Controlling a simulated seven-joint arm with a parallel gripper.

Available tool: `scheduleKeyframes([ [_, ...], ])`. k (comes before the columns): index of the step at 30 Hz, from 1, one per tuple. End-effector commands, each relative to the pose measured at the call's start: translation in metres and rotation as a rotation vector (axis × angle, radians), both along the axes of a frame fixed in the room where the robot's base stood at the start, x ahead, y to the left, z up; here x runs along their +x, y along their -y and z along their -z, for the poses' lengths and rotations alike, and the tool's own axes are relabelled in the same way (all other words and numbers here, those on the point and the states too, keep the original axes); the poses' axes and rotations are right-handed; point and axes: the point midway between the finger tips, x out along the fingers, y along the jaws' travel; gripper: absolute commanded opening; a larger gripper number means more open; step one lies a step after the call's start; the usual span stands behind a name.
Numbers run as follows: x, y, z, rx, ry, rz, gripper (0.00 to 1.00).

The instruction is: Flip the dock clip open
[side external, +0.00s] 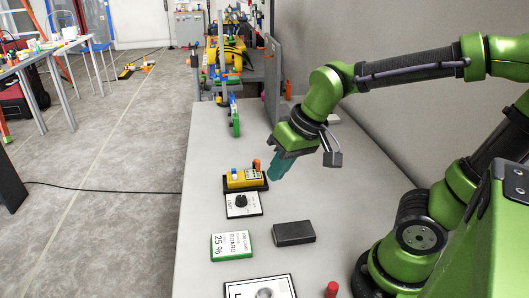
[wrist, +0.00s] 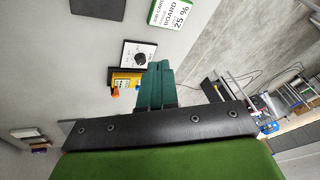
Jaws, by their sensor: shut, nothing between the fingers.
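A yellow meter (side external: 243,179) sits in a black dock (side external: 262,183) on the grey table; the meter also shows in the wrist view (wrist: 128,83). A small upright orange part (side external: 257,164) stands at the dock's back right, and an orange bit shows in the wrist view (wrist: 116,92); I cannot tell for sure that it is the dock clip, or its position. My gripper (side external: 274,177) has teal fingers, shut and empty, just right of the dock and seemingly above the table. In the wrist view its fingers (wrist: 158,68) partly hide the dock side.
A dial card (side external: 243,204) lies in front of the dock. Nearer are a green-edged "BOARD 25%" card (side external: 231,245), a black block (side external: 294,233) and another card with a knob (side external: 262,289). A green upright item (side external: 235,122) stands behind. The table's left edge is close to the dock.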

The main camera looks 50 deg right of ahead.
Motion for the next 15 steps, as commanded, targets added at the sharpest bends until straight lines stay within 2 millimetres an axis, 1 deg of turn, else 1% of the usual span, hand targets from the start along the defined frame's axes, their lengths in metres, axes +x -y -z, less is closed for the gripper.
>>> scheduleKeyframes([
  [1, 0.011, 0.0, 0.007, -0.027, -0.042, -0.008, 0.0],
  [7, 0.054, 0.008, 0.032, -0.165, -0.173, 0.001, 0.0],
  [11, 0.085, 0.016, 0.052, -0.274, -0.235, 0.026, 0.0],
  [15, 0.121, 0.025, 0.073, -0.412, -0.276, 0.073, 0.0],
])
